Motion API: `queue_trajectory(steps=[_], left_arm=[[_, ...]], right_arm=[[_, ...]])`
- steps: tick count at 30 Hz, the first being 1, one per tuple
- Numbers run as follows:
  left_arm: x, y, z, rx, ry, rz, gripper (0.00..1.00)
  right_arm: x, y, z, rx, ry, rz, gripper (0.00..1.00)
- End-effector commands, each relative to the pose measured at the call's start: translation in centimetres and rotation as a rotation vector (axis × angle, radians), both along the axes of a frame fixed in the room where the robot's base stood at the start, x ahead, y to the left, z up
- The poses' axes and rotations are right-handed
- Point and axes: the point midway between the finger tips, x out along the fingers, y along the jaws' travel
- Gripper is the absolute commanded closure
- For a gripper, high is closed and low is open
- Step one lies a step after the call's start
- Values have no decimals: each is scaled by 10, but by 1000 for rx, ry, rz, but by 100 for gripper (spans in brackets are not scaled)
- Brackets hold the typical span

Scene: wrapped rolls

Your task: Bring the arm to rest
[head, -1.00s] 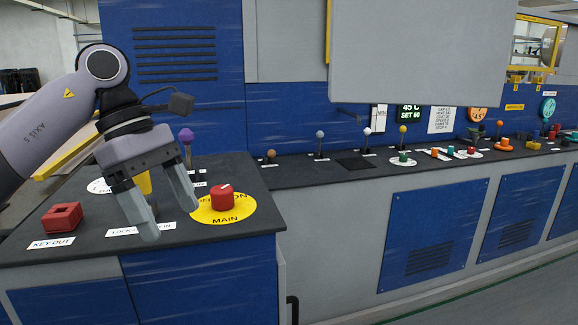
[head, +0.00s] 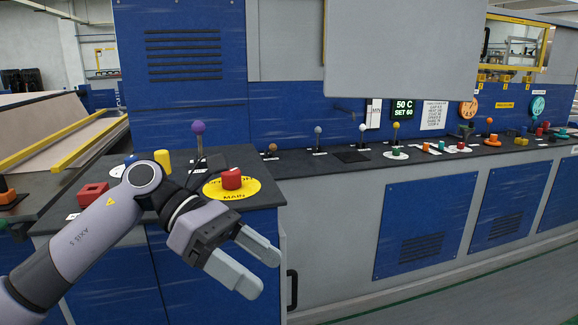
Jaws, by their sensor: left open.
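My left arm comes in from the lower left. Its gripper (head: 256,268) is open and empty, in front of the blue cabinet and below the edge of the dark counter. The fingers point to the lower right and touch nothing that I can see. Behind and above it, a red knob (head: 231,179) sits on a yellow round plate (head: 250,190) marked MAIN. My right gripper does not show.
On the counter (head: 264,202) stand a purple-topped lever (head: 198,129), a yellow cylinder (head: 162,160) and a red block (head: 92,194). More levers and knobs line the long counter to the right. A grey panel (head: 400,50) hangs above it. The floor at lower right is clear.

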Motion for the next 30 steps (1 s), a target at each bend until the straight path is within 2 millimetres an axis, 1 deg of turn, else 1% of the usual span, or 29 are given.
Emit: queue_trajectory(steps=[1,3,6,8,12,14,17,20,23,26,27,29,30], left_arm=[[-6,-12,-7,-81,85,27,24],[-10,-24,-9,-190,204,76,24],[-13,-35,-11,-341,389,154,24],[-12,-38,-13,-426,506,205,24],[-5,-36,-21,-614,796,337,24],[1,-31,-28,-690,927,399,24],[10,-18,-45,-806,1149,507,24],[19,0,-70,-918,1377,620,24],[24,21,-103,-1019,1608,741,24],[23,45,-144,-1116,1842,870,24],[20,54,-162,-1153,1934,920,24],[13,69,-191,-1207,2074,1003,24],[6,78,-210,-1243,2164,1059,24]], right_arm=[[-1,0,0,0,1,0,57],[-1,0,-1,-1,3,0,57],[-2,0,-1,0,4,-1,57],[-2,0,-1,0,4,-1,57],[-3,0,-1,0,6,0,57],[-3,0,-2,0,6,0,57],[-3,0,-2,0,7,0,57],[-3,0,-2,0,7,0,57],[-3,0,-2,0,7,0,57],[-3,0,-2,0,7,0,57],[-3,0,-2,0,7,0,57],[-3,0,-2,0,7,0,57],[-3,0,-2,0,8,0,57]])
